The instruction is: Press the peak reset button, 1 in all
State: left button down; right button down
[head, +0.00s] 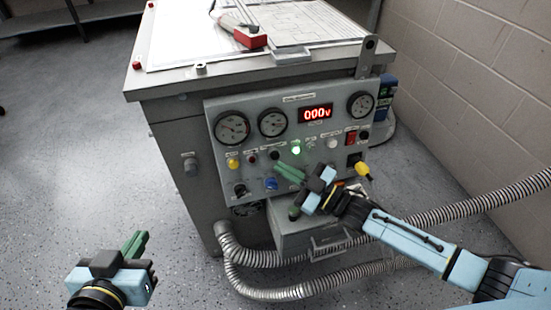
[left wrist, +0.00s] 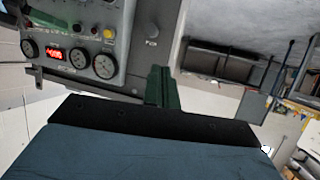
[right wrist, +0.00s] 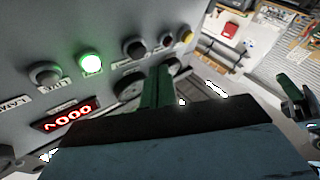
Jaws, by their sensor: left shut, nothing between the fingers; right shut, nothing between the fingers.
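The control panel (head: 310,125) on the grey cabinet carries several buttons, but their labels are too small to read in the head view, so I cannot tell which is peak reset. Its upper row includes a yellow button (head: 233,163), a black button (head: 275,155), a lit green lamp (head: 296,149) and a pale grey button (head: 331,142). A blue knob (head: 271,184) sits lower. My right gripper (head: 281,172) is shut and empty, its green fingertips close to the panel below the black button; contact is unclear. My left gripper (head: 138,241) is shut and empty, left of the cabinet.
A red display (head: 316,114) reads 000V between round gauges (head: 232,128). A grey box (head: 300,238) and ribbed hoses (head: 300,291) lie below the panel. A yellow-ended part (head: 362,169) is near my right arm. Open floor is at the left; a block wall stands right.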

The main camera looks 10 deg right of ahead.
pick_arm(q)
jog(key=shift+w+d+r+t+h+b, duration=0.1)
jog(key=shift+w+d+r+t+h, duration=0.1)
jog(key=shift+r+t, duration=0.25)
jog(key=shift+w+d+r+t+h+b, duration=0.1)
jog(key=shift+w+r+t, duration=0.15)
jog(key=shift+r, duration=0.25)
jog(key=shift+w+d+r+t+h+b, duration=0.1)
jog(key=shift+w+d+r+t, duration=0.05)
jog(key=shift+r+t, duration=0.3)
pick_arm(e)
jog(key=shift+w+f, duration=0.1)
jog(key=shift+w, duration=0.5)
dwell(0.4)
pick_arm(q)
jog(key=shift+f, duration=0.2)
pick_arm(e)
jog(key=shift+w+f, duration=0.1)
jog(key=shift+w, duration=0.35)
pick_arm(q)
jog(key=shift+f+b, duration=0.25)
jog(key=shift+b, duration=0.2)
pick_arm(e)
jog(key=shift+w, duration=0.4)
pick_arm(q)
jog(key=shift+r, duration=0.1)
jog(key=shift+r+p, duration=0.65)
jog(key=shift+p, duration=0.1)
pick_arm(e)
jog(key=shift+s, duration=0.85)
